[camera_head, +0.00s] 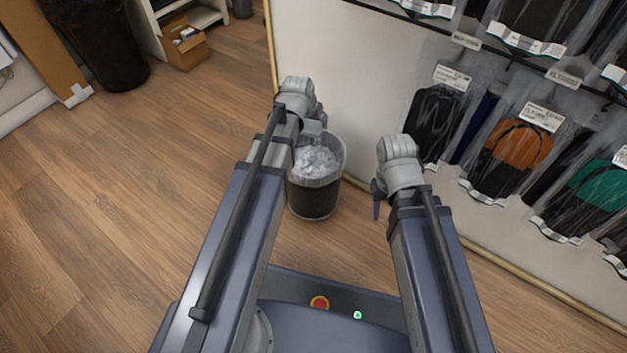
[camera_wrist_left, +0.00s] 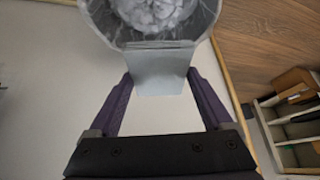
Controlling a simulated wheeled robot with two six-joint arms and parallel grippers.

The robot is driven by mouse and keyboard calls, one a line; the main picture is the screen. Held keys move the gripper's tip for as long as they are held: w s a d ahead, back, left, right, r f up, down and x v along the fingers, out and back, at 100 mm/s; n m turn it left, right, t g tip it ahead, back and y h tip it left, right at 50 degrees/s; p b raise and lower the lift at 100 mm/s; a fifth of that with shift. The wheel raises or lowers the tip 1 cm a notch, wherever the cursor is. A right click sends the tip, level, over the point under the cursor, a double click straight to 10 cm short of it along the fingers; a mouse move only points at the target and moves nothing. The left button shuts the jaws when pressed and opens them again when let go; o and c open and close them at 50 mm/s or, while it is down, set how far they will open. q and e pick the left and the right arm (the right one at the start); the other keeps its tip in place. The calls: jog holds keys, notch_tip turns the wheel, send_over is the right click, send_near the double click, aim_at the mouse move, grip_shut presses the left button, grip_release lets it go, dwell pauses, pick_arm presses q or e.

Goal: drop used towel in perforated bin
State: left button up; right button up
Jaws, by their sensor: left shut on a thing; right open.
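The used towel (camera_wrist_left: 160,80) is a pale grey-blue flat piece between the two purple fingers of my left gripper (camera_wrist_left: 163,76) in the left wrist view. My left gripper is shut on it. The perforated bin (camera_head: 313,198) is dark, with a clear liner and crumpled whitish contents, and stands on the floor against the wall. In the head view my left arm's wrist is over the bin's far left side and hides part of its rim. The bin's lined rim (camera_wrist_left: 96,18) is beyond the towel in the left wrist view. My right gripper (camera_head: 376,200) is open and empty, right of the bin.
A large black bin (camera_head: 108,45) and a cardboard box (camera_head: 184,48) stand at the back left. The wooden floor at left is clear.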

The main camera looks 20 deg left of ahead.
pick_arm(q)
notch_tip(320, 180, down, 5)
jog(key=b, duration=0.5)
jog(key=shift+f, duration=0.15)
jog(key=o, duration=1.2)
jog(key=shift+o, duration=0.2)
jog(key=p+v, duration=0.7)
jog(key=v, duration=0.1)
jog(key=shift+f, duration=0.1)
jog(key=shift+d, duration=0.1)
